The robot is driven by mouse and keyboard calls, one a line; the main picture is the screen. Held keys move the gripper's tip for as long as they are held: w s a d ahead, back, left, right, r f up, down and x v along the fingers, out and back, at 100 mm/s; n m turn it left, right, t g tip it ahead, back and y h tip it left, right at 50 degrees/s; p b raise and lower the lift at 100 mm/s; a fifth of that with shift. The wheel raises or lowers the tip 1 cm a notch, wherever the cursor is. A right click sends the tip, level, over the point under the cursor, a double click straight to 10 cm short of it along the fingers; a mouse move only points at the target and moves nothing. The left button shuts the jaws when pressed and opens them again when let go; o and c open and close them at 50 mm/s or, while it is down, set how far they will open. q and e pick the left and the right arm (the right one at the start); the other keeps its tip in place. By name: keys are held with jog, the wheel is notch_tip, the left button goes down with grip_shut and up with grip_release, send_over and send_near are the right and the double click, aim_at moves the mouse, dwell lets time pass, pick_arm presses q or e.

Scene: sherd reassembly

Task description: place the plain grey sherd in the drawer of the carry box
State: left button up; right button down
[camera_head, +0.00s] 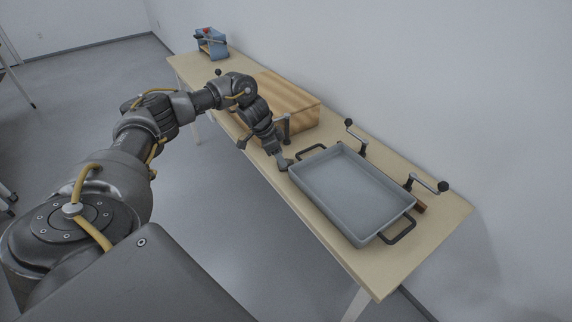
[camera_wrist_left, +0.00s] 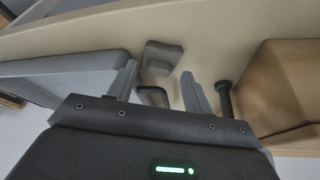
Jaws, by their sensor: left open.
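My left gripper (camera_head: 284,162) is open and low over the table, between the grey tray and the wooden box. A plain grey blocky piece (camera_wrist_left: 163,55), apparently the sherd, lies on the table just beyond the fingertips. I cannot make it out in the head view, where the gripper likely covers it. The wooden box (camera_head: 290,97), perhaps the carry box, stands beyond the gripper and also shows in the wrist view (camera_wrist_left: 285,85). I cannot make out an open drawer.
The grey tray (camera_head: 350,190) with dark handles fills the near table (camera_head: 440,215). Two crank-like handles (camera_head: 355,135) stand along its wall side. A dark post (camera_wrist_left: 225,98) rises between gripper and wooden box. A blue box (camera_head: 213,45) stands at the far end.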

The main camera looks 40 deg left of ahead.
pick_arm(q)
jog(key=shift+x, duration=1.55)
jog(key=shift+c, duration=0.3)
